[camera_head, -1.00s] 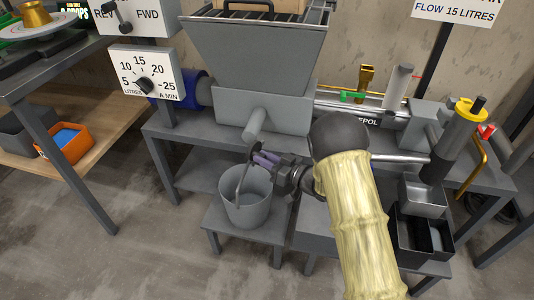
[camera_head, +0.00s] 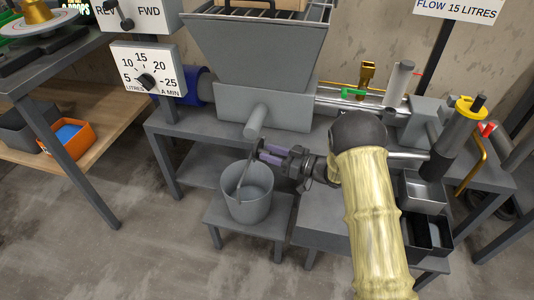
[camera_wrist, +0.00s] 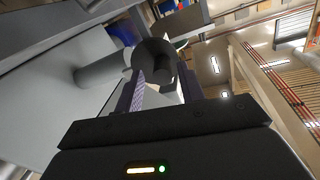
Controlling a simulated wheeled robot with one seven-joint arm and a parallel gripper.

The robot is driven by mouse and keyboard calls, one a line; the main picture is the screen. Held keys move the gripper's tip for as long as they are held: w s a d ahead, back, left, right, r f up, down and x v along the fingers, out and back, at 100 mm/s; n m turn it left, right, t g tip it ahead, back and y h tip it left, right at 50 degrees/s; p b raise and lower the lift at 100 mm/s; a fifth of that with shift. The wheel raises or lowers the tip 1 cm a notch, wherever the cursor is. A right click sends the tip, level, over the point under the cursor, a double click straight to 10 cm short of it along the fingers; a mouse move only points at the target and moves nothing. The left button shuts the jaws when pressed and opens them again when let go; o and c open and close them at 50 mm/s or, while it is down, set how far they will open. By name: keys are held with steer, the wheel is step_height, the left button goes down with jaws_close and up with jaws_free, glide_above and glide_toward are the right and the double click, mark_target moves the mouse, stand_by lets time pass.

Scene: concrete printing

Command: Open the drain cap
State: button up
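The grey drain pipe (camera_head: 256,121) sticks out from the front of the hopper's lower box. In the wrist view the pipe (camera_wrist: 98,73) comes in from the left, and the dark round drain cap (camera_wrist: 152,57) sits at its mouth. How far the cap is turned from the mouth is unclear. My gripper (camera_head: 264,151) is just right of and below the pipe mouth, with its two purple-padded fingers apart. In the wrist view the cap shows between and beyond the fingertips; contact is unclear. A thin dark bar (camera_head: 244,178) slants from near the fingertips into the bucket.
A grey bucket (camera_head: 249,203) stands on a low stand (camera_head: 218,218) below the pipe. The hopper (camera_head: 262,55) is behind. A dial panel (camera_head: 147,70) is at left. Metal trays (camera_head: 424,195) and a yellow-topped cylinder (camera_head: 455,130) are at right. Floor is free in front.

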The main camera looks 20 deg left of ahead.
steer(key=shift+s+a, duration=0.15)
steer(key=shift+a, duration=0.05)
step_height(320, 180, up, 10)
steer(key=p, duration=0.3)
stand_by(0.6)
